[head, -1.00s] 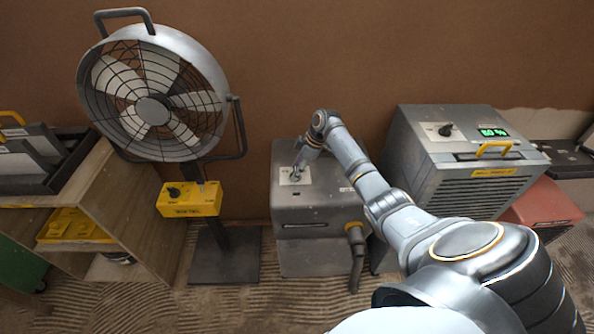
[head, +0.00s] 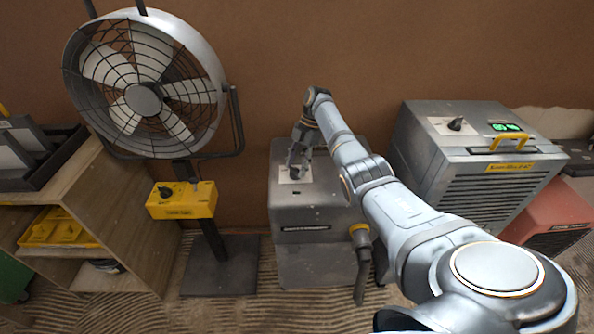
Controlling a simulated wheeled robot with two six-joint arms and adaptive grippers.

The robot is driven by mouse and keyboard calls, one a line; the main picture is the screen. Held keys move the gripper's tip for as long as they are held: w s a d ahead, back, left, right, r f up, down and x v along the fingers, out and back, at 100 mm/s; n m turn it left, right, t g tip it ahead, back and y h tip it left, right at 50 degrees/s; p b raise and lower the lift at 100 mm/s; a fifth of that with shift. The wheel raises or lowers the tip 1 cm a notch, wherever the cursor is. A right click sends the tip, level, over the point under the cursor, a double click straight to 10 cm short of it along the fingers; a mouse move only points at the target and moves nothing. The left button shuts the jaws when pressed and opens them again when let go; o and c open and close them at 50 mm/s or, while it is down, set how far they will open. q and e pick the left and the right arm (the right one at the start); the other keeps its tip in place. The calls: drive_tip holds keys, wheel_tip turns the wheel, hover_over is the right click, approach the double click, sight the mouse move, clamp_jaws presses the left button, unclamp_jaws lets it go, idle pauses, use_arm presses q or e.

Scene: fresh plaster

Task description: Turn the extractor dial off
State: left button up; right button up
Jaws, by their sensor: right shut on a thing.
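The extractor (head: 305,218) is a grey metal box standing against the brown wall in the middle of the head view. A pale dial plate (head: 304,179) lies on its top. My right gripper (head: 295,171) reaches down onto this plate from above and is shut on the dial. The fingers hide most of the dial, so I cannot tell where it points. My left gripper is not in view.
A large fan (head: 143,100) with a yellow control box (head: 182,200) stands left of the extractor. A grey dehumidifier-like unit (head: 470,180) with its own black knob (head: 456,124) stands to the right. A wooden shelf (head: 125,215) is at far left.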

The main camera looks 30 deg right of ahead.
drive_tip(key=shift+f+n+b, duration=0.1)
drive_tip(key=shift+n+b, duration=0.25)
drive_tip(key=shift+n, duration=0.15)
drive_tip(key=o, duration=1.1)
drive_tip(key=shift+o, duration=0.2)
drive_tip(key=shift+r, duration=0.2)
drive_tip(key=v, duration=0.7)
drive_tip(key=shift+w, duration=0.15)
